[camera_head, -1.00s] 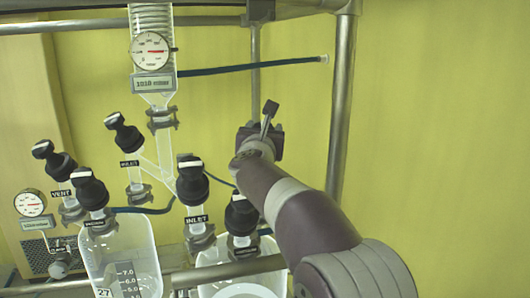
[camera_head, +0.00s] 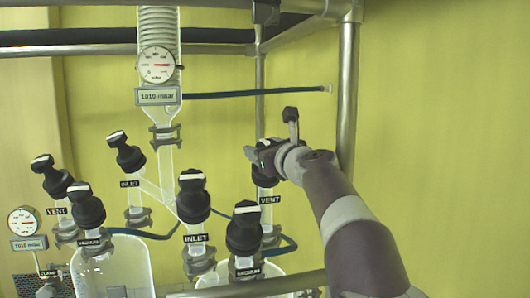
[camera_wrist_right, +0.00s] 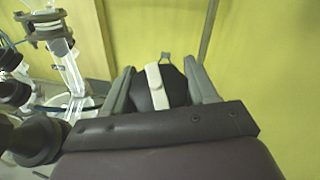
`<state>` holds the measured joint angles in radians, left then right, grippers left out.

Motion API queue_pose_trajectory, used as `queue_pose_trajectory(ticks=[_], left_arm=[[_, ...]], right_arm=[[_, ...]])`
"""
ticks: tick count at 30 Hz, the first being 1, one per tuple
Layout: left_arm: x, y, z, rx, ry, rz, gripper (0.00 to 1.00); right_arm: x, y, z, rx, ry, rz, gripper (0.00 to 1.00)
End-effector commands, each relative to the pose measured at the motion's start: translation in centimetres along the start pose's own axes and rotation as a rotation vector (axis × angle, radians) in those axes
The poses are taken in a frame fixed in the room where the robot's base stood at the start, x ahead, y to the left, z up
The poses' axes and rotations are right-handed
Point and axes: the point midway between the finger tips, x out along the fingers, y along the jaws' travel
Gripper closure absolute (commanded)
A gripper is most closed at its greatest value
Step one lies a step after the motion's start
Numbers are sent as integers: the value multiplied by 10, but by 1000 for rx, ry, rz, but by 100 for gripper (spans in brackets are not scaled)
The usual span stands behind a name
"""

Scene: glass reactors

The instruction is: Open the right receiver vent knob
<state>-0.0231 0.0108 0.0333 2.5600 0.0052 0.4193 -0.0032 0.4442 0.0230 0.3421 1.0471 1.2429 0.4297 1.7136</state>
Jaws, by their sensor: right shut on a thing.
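The right receiver vent knob (camera_head: 265,179) is black, above a VENT label on the right receiver in the head view. My right gripper (camera_head: 263,158) is at its top, partly hiding it. In the right wrist view the knob (camera_wrist_right: 158,88) sits between the two grey fingers of my right gripper (camera_wrist_right: 160,92), which is shut on it. A white bar crosses the knob's face, running nearly along the view's vertical with a slight tilt. My left gripper is not in view.
Other black knobs stand close by: the right inlet knob (camera_head: 193,198) and the right vacuum knob (camera_head: 244,229). A metal frame post (camera_head: 347,100) rises behind my right arm. A pressure gauge (camera_head: 157,65) hangs on the glass column. The yellow wall on the right is bare.

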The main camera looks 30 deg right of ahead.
Motion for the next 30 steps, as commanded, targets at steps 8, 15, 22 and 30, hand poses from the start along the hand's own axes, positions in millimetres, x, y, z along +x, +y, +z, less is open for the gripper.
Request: queue_pose_trajectory(ticks=[8,15,22,30], left_arm=[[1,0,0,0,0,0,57],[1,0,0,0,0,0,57],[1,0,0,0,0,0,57],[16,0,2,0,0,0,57]], right_arm=[[1,1,-2,-4,4,15,73],[1,1,-2,-4,4,14,36],[0,1,-1,-5,2,13,22],[-29,1,-5,-6,0,10,22]])
